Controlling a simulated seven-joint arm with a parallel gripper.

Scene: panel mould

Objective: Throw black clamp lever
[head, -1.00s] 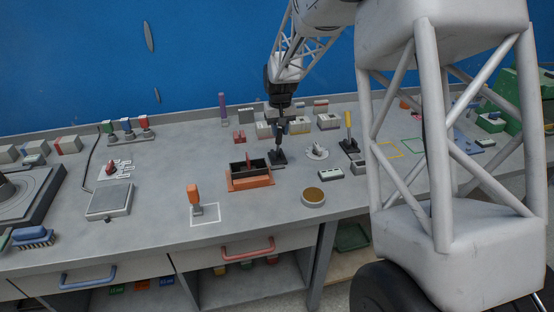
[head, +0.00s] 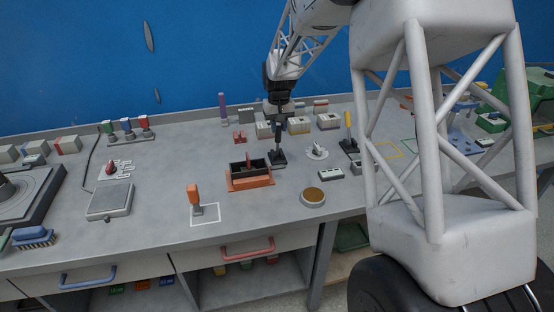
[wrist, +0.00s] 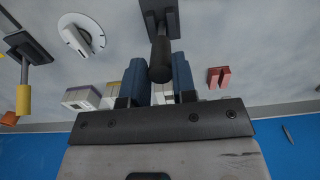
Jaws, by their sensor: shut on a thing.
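The black clamp lever stands on the bench in the head view, its base plate (head: 278,158) right of the orange-rimmed box. Its handle (head: 280,137) points up toward my gripper (head: 280,121). In the wrist view the black lever (wrist: 160,50) comes from its plate at the top edge down between the two blue fingers of my gripper (wrist: 159,78). The fingers are shut on the lever's grip end. The contact itself is partly hidden behind the grip.
The orange-rimmed box (head: 250,182) is close on the left. A white round plate with a toggle (head: 317,152) and a yellow-handled lever (head: 348,134) are on the right. Pale blocks (head: 299,125) stand behind.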

